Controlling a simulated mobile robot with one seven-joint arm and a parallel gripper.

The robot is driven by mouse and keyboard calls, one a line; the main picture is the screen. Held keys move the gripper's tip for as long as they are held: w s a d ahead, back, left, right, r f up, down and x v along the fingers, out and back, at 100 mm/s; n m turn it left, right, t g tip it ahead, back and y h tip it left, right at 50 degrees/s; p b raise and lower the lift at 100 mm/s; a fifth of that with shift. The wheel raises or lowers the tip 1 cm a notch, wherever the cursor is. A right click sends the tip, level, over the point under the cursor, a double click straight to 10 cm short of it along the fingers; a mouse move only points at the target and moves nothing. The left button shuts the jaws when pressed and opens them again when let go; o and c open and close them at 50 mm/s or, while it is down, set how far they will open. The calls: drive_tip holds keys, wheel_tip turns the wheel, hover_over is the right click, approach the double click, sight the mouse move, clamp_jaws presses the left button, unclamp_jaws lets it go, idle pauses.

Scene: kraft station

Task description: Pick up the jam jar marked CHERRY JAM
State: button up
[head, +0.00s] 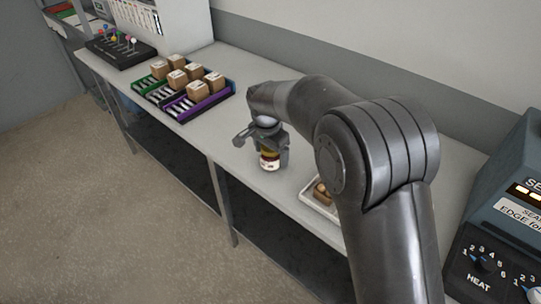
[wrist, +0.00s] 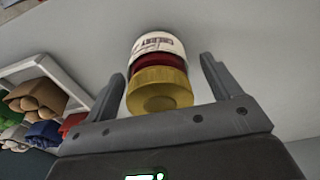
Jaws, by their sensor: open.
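A small jam jar (head: 269,159) stands on the bench, with a gold lid, dark red contents and a white label. In the wrist view the jar (wrist: 160,80) lies between the two fingers, its gold lid toward me. In the wrist view my gripper (wrist: 163,80) is open, with a gap visible beside the jar on both sides. The jar's upper part is partly hidden by my gripper in the head view.
A white tray (wrist: 72,80) with brown, green, blue and red rolled items is close by; it also shows in the head view (head: 309,201), partly behind my arm. Trays with small brown boxes (head: 190,76) stand further left. A heat sealer (head: 500,215) is at right. Bench is clear around the jar.

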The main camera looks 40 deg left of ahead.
drive_tip(key=c, duration=1.2)
drive_tip(key=shift+c, duration=0.6)
drive_tip(key=shift+r, duration=0.15)
